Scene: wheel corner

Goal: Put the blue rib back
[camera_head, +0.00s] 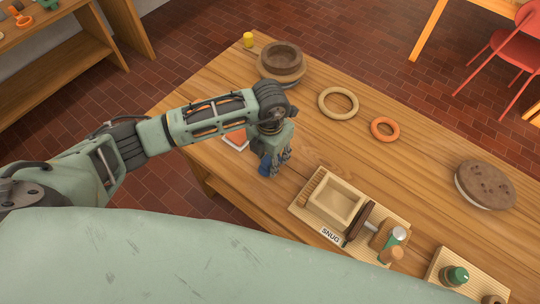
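My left gripper (274,168) points down over the near left part of the wooden table. A small blue piece (264,168), likely the blue rib, shows at its fingertips on the left side. The fingers partly hide it, and I cannot tell whether they grip it or whether it touches the table. A wooden tray (296,208) labelled "SNUG" lies to the right of the gripper, with a square open box (335,203), a ridged strip at its left and several tools at its right. My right gripper is not in view.
An orange-and-white flat piece (237,140) lies behind my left wrist. A dark round wheel (281,62), a yellow cup (248,40), a cream ring (338,103), an orange ring (385,128) and a brown disc (485,185) stand farther back. Another tray (432,276) is at lower right. The table's middle is clear.

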